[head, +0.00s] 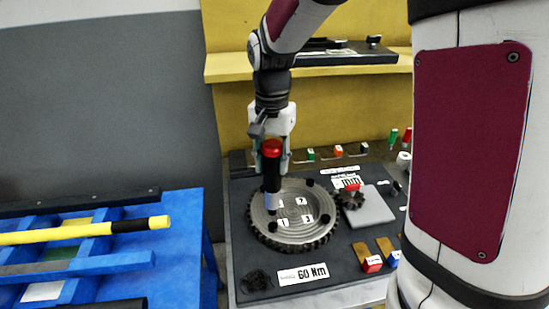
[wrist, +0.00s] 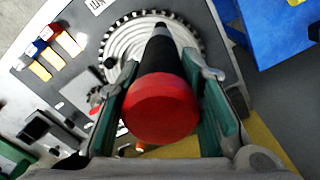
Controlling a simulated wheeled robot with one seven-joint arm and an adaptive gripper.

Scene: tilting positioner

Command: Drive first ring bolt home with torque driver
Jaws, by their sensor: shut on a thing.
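The torque driver (head: 271,182) has a red cap, a black grip and a pale lower shaft. My gripper (head: 271,163) is shut around its grip and holds it roughly upright. In the wrist view the driver (wrist: 165,105) sits between the green finger pads, its cap facing the camera. The toothed ring (head: 318,233) lies flat below, with number labels on its face and several dark bolt heads, one at the front left (head: 272,227). The driver's tip is over the ring's left part, close behind that bolt. I cannot tell whether it touches a bolt.
A "60 Nm" label (head: 303,273) lies on the grey bench in front of the ring. A small dark gear (head: 350,199) and a grey plate (head: 372,208) are to its right. A blue frame with a yellow bar (head: 70,232) stands left. A yellow shelf (head: 225,70) is behind.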

